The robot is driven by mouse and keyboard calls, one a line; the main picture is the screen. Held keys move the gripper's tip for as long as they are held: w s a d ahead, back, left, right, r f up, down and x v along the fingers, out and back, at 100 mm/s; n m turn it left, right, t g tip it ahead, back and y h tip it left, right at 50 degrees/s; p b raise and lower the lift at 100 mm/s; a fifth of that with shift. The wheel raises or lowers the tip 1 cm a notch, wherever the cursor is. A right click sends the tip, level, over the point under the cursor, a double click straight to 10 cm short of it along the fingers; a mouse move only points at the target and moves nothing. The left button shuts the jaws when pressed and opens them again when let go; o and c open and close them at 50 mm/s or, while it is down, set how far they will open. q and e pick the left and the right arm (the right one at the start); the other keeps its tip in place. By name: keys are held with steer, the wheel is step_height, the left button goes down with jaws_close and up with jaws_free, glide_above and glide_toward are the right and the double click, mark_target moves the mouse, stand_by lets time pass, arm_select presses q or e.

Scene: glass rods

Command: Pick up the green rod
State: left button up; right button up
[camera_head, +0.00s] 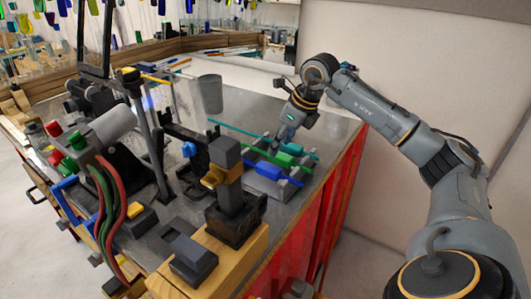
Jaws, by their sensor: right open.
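A green rod (283,159) lies on a small grey holder on the grey workbench, between a teal rod behind it and a blue rod in front. My right gripper (278,146) reaches down from the upper right, its fingertips just above or beside the green rod. It is open; at this size I cannot tell whether it touches the rod. Part of the rod and the teal rod is hidden by the gripper. My left gripper is out of view.
The teal rod (237,128) and blue rod (276,174) lie close on either side. A black post with a brass clamp (216,177) stands in front. A burner-like machine with hoses (108,127) fills the bench's left. The bench's red side (345,190) drops off at right.

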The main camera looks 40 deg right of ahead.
mark_target(262, 152)
steer(key=p+x, duration=0.1)
steer(key=x, duration=0.1)
steer(key=p+x, duration=0.1)
steer(key=x, duration=0.1)
steer(key=shift+w+d, duration=0.25)
steer(key=shift+w, duration=0.1)
steer(key=shift+w+f, duration=0.2)
steer(key=shift+f, duration=0.2)
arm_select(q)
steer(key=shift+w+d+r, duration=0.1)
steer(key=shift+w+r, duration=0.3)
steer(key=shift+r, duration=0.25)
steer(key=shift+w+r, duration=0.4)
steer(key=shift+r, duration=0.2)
arm_select(e)
steer(key=shift+c, duration=0.2)
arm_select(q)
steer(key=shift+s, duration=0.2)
arm_select(e)
steer(key=c, duration=1)
